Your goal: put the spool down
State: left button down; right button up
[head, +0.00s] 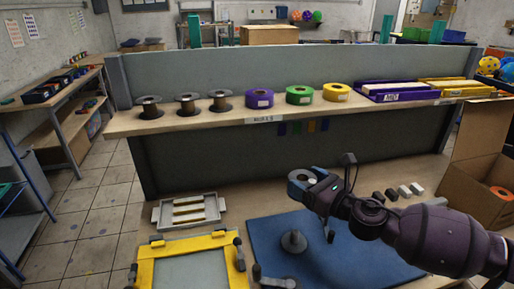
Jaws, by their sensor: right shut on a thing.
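A blue-grey spool (301,175), a ring with a hole in its middle, is at the tip of my right gripper (312,182). My right gripper is shut on it, and the jaws and forearm hide part of its right side. The spool shows in front of the shelf's grey panel, above and behind the blue mat (330,262); I cannot tell its exact height. A grey post on a round base (293,242) stands on the mat, nearer than the spool and apart from it. My left gripper does not show.
The shelf (150,124) holds black empty spools (189,104), purple (259,98), green (299,94) and yellow (336,92) rolls, and trays. A yellow frame (190,241) and a grey tray (158,215) lie left. A cardboard box (466,190) stands right.

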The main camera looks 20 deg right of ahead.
jog(key=shift+w+d+r+m+t+h, duration=0.2)
jog(key=shift+d+r+m+t+h, duration=0.3)
jog(key=shift+h, duration=0.4)
jog(key=shift+a+f+m+h, duration=0.1)
jog(key=shift+a+m+h, duration=0.1)
jog(key=shift+m+h, duration=0.25)
pick_arm(q)
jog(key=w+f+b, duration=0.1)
jog(key=b, duration=0.1)
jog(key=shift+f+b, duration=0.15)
jog(key=shift+b, duration=0.25)
pick_arm(e)
jog(key=s+a+f+m+h, duration=0.3)
jog(key=s+a+f, duration=0.3)
jog(key=f, duration=0.3)
jog(key=shift+s+a+t+h, duration=0.2)
jog(key=shift+a+t+h, duration=0.1)
jog(key=shift+a+h, duration=0.45)
jog(key=shift+r, duration=0.1)
